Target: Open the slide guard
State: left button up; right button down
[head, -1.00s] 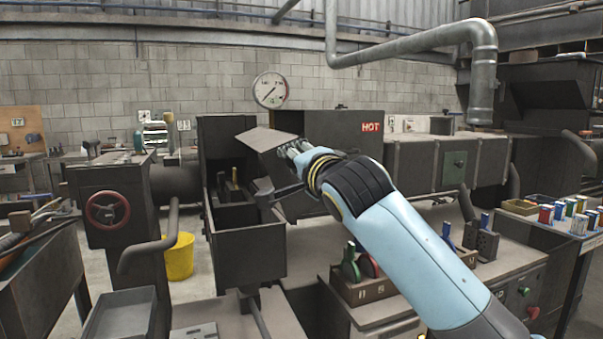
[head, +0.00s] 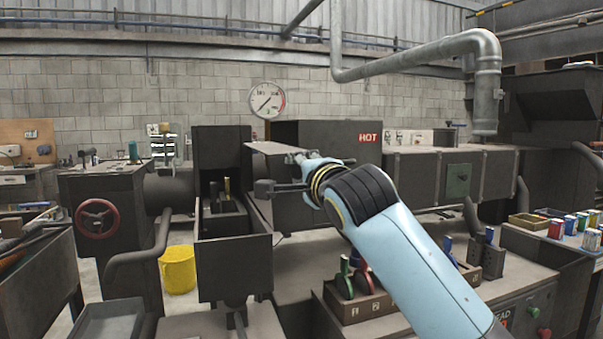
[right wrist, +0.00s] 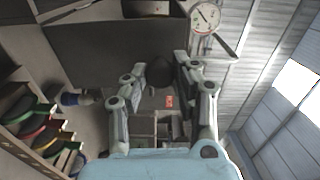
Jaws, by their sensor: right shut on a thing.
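My right gripper (head: 284,172) reaches in from the right in the head view, at the open front of a dark machine housing. I take the dark panel (right wrist: 85,50) in the right wrist view to be the slide guard. A dark rounded knob (right wrist: 160,73) shows between my fingertips there, and the gripper is shut on it. In the head view a thin grey plate (head: 270,147) lies nearly edge-on just above my fingers. The fingers and wrist partly hide how plate, knob and panel join. My left gripper is not in view.
A dark open box (head: 232,258) stands just left of my gripper. The housing with the HOT sign (head: 368,138) is behind. Numbered holders with coloured handles (head: 345,280) stand below my right arm. A red handwheel (head: 100,218) and yellow bucket (head: 178,270) are further left.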

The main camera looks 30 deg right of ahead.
jog(key=c, duration=1)
grip_release()
jog(key=shift+a, duration=0.1)
jog(key=shift+c, duration=0.2)
jog(key=v, duration=1.2)
